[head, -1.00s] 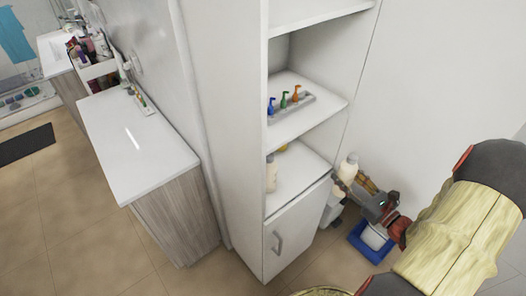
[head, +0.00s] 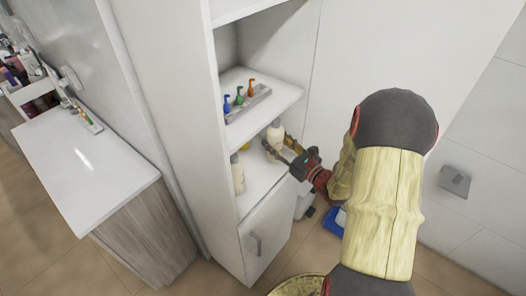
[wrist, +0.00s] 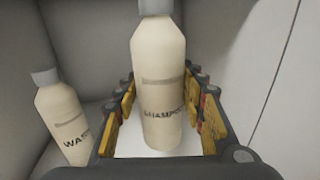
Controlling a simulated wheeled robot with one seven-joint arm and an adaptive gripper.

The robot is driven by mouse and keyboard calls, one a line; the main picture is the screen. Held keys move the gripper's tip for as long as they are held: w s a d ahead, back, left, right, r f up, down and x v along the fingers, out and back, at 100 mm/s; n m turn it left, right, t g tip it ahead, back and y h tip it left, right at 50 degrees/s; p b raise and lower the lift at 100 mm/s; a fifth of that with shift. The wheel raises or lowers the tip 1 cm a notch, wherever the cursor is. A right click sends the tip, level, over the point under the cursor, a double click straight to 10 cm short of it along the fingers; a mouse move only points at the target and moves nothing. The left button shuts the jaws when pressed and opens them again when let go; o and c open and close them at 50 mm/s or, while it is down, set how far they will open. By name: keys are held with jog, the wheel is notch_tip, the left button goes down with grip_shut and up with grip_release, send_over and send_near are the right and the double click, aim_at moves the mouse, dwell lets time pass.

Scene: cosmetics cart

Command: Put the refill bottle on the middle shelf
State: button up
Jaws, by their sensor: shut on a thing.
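The refill bottle (head: 274,136), cream with a grey cap and "SHAMPOO" lettering, also shows in the wrist view (wrist: 158,85). It is upright between the yellow-padded fingers of my gripper (head: 279,147), which is shut on it. The bottle is at the open compartment of the white cabinet, over the right part of the lower open shelf (head: 262,178). I cannot tell whether its base touches the shelf. A similar cream bottle (head: 237,173), lettered "WAS…" in the wrist view (wrist: 63,118), stands to its left on that shelf.
The shelf above (head: 275,102) holds a grey tray with blue, green and orange pump bottles (head: 240,97). A closed cabinet door (head: 265,238) is below. A white counter (head: 85,165) stands at left. A blue item (head: 335,222) is on the floor at right.

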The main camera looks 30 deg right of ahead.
jog(key=shift+w+a+f+b, duration=0.3)
jog(key=shift+w+f+b, duration=0.3)
jog(key=shift+w+f, duration=0.4)
jog(key=shift+w+a+f+b, duration=0.3)
jog(key=shift+w+f+b, duration=0.35)
jog(key=shift+f, duration=0.7)
jog(key=shift+w+a+f+b, duration=0.3)
jog(key=shift+w+f+b, duration=0.3)
jog(key=shift+w+f, duration=0.4)
jog(key=shift+s+f, duration=0.15)
jog(key=shift+f, duration=0.15)
jog(key=o, duration=1.4)
